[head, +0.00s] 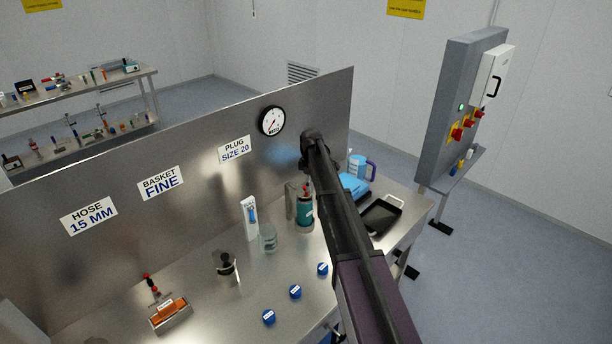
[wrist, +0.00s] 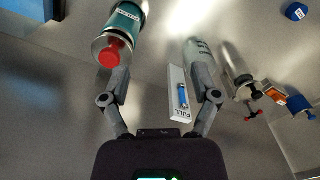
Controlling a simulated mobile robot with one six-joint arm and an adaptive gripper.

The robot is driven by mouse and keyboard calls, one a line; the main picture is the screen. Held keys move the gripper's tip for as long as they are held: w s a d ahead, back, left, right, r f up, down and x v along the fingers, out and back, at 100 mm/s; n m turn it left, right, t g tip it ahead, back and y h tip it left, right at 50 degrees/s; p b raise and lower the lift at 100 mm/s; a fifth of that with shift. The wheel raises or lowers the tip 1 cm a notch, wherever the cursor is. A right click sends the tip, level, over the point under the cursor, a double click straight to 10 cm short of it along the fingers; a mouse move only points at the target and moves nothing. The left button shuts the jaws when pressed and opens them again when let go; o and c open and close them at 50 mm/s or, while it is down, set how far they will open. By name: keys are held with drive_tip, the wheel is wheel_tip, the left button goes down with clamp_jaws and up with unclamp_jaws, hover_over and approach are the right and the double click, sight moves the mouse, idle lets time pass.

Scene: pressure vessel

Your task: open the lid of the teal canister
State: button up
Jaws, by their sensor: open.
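The teal canister (head: 305,216) stands on the steel bench, partly hidden by my arm in the head view. In the wrist view its teal body (wrist: 127,20) is at the top left, cut by the frame edge. Its metal lid carries a round red knob (wrist: 109,54) and appears closed. My gripper (wrist: 160,72) is open and empty, with its fingers wide apart. The left finger is close beside the red knob; I cannot tell whether they touch. The knob is not between the fingers.
A white holder with a blue tube (head: 250,217) and a glass beaker (head: 268,238) stand left of the canister. A black tray (head: 381,218) and blue jug (head: 358,166) are to the right. Several blue caps (head: 295,291) lie in front. A steel panel (head: 200,190) closes the back.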

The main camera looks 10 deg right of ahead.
drive_tip(key=w+r+n+p, duration=0.3)
drive_tip(key=w+r, duration=0.3)
drive_tip(key=w, duration=0.2)
drive_tip(key=shift+w+p, duration=0.3)
drive_tip(key=shift+p, duration=0.55)
drive_tip(key=shift+f, duration=0.1)
drive_tip(key=b, duration=1.4)
approach(300, 187)
drive_tip(key=s+f, duration=0.1)
drive_tip(key=f, duration=0.1)
drive_tip(key=s+d+f, duration=0.1)
drive_tip(key=s+f, duration=0.1)
drive_tip(key=s+d+f, duration=0.1)
drive_tip(key=f, duration=0.1)
drive_tip(key=shift+s+d, duration=0.1)
drive_tip(key=shift+s, duration=0.1)
clamp_jaws()
